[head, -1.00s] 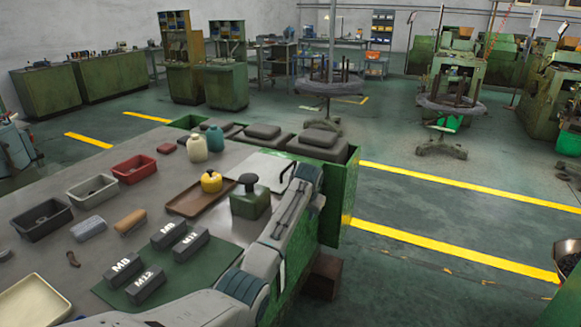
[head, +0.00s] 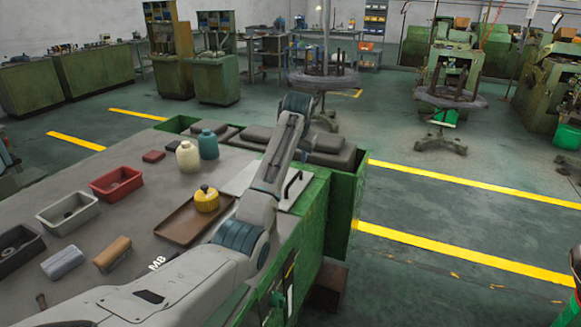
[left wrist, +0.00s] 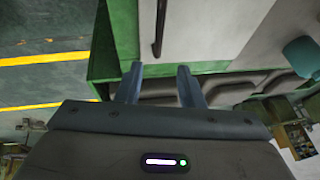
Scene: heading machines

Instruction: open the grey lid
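The grey lid (head: 238,181) is a light grey flat panel at the far right of the bench top, lying level with it. Its dark bar handle (head: 291,184) shows just right of my left arm, which hides the middle of the lid. The left wrist view shows the lid (left wrist: 208,30) and the handle (left wrist: 160,26) ahead of the fingers. My left gripper (left wrist: 161,84) is open and empty, with the handle beyond the gap and not between the fingers. In the head view the arm hides its fingers.
A brown tray (head: 178,222) with a yellow container (head: 206,199) stands left of the arm. A cream bottle (head: 188,157) and a teal bottle (head: 208,144) stand behind. Dark grey padded blocks (head: 322,142) line the far edge. Floor right of the green bench is clear.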

